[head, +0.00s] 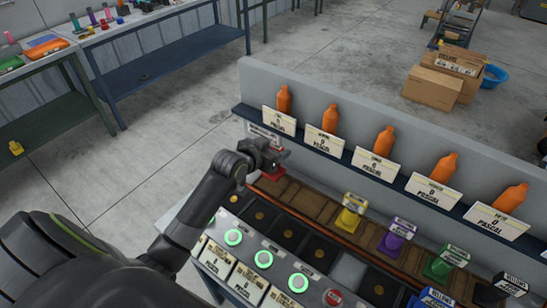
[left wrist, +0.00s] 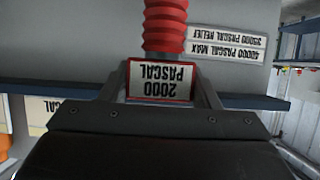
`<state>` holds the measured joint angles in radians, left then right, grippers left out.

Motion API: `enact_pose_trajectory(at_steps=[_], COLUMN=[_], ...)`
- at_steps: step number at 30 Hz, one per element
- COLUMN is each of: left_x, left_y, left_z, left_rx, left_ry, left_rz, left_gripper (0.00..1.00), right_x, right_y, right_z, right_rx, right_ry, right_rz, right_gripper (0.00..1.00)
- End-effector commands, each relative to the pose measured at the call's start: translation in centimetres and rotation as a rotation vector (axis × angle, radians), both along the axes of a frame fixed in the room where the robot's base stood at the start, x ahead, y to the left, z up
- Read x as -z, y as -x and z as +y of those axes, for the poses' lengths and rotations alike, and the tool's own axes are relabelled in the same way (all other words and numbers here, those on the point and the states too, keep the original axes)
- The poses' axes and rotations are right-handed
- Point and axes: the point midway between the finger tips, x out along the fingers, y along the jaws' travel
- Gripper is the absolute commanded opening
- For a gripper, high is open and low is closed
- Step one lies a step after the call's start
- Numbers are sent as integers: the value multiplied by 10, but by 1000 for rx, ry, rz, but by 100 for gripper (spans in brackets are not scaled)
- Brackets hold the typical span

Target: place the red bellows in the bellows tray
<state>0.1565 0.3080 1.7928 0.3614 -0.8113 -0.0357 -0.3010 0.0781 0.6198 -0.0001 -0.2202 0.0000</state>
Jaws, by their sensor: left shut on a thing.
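The red bellows (left wrist: 165,25) shows in the left wrist view as a ribbed red column, with a red-framed "2000 PASCAL" plate (left wrist: 160,82) between my fingers. My left gripper (head: 268,160) is shut on the bellows at this plate. In the head view, the gripper is over the far left end of a brown row of compartments (head: 319,207), which looks like the bellows tray. Red (head: 272,173) shows just under the gripper; whether the bellows touches the tray is hidden. Yellow (head: 349,218), purple (head: 392,241) and green (head: 440,265) bellows stand along the row.
A low grey wall with a shelf (head: 393,180) of orange bottles and Pascal cards stands behind the row. Dark pads and green-lit buttons (head: 263,259) lie in front. Workbenches are at the far left.

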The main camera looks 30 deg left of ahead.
Motion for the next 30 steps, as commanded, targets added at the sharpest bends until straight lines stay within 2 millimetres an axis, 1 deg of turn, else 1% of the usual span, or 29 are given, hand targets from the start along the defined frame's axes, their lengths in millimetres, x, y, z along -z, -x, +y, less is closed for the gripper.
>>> enact_pose_trajectory(at_steps=[3, 7, 9, 16, 20, 21, 25, 30], left_x=[19, 34, 38, 38, 42, 42, 42, 42], left_y=[1, 0, 0, 0, 0, 0, 0, 1], left_z=[0, 0, -1, 0, 0, 0, 0, 0], left_rx=[-2, -1, 0, 0, 0, 0, -1, 0], left_ry=[3, 2, 1, 1, 1, 1, 2, 1], left_rz=[3, 0, -1, -2, -1, 1, 1, 1], left_gripper=[8, 8, 8, 8, 8, 61, 78, 78], right_x=[-2, -3, -3, -3, 0, -1, -1, -2], right_y=[-1, -1, -1, -1, -1, -1, -1, -1], right_z=[3, 3, 3, 1, -1, -2, -3, -3], right_rx=[0, 0, 0, 0, -1, -1, -2, -2], right_ry=[-4, -4, -4, -2, 1, 2, 3, 4], right_rz=[-1, -2, -2, -2, -2, -2, -2, -2], right_gripper=[0, 0, 0, 0, 0, 0, 0, 0])
